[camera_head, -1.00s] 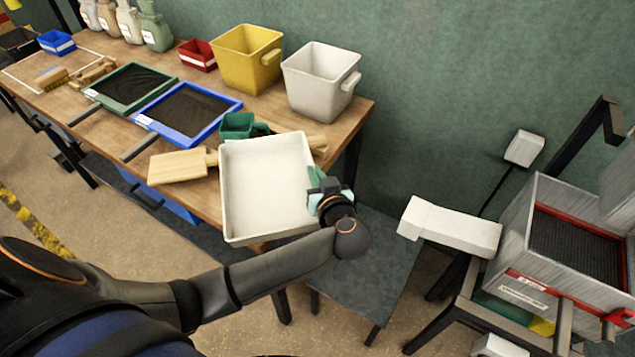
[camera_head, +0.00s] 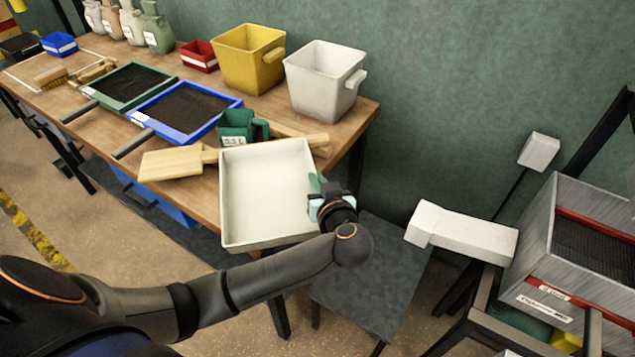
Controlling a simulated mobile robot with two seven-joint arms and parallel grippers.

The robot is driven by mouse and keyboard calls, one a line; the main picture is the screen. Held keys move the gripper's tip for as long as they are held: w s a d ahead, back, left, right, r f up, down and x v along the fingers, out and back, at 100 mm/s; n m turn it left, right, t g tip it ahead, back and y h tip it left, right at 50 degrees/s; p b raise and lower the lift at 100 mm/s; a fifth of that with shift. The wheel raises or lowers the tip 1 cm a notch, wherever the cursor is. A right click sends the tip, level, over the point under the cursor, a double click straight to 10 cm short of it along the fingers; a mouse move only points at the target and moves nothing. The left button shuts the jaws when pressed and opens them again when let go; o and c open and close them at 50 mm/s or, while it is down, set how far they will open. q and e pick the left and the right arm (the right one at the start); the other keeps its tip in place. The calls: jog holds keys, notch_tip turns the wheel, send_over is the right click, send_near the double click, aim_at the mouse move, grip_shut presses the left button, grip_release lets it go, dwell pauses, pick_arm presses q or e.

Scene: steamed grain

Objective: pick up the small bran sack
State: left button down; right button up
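Several small sacks stand in a row at the back left of the table: a grey one (camera_head: 93,16), pale ones (camera_head: 111,20) (camera_head: 131,24) and a green-grey one (camera_head: 157,30). Their labels are too small to read, so I cannot tell which is the bran sack. My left gripper (camera_head: 318,199) is far from them, at the right rim of a white tray (camera_head: 223,200). Its fingers are partly hidden by the wrist, and I cannot tell whether they grip the rim. My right gripper is out of view.
The tray overhangs the table's (camera_head: 205,198) front edge. A grey machine (camera_head: 548,235) stands right.

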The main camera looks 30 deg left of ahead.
pick_arm(q)
jog(key=c, duration=1.5)
grip_release()
jog(key=shift+f, duration=0.15)
jog(key=o, duration=0.4)
jog(key=shift+o, duration=0.2)
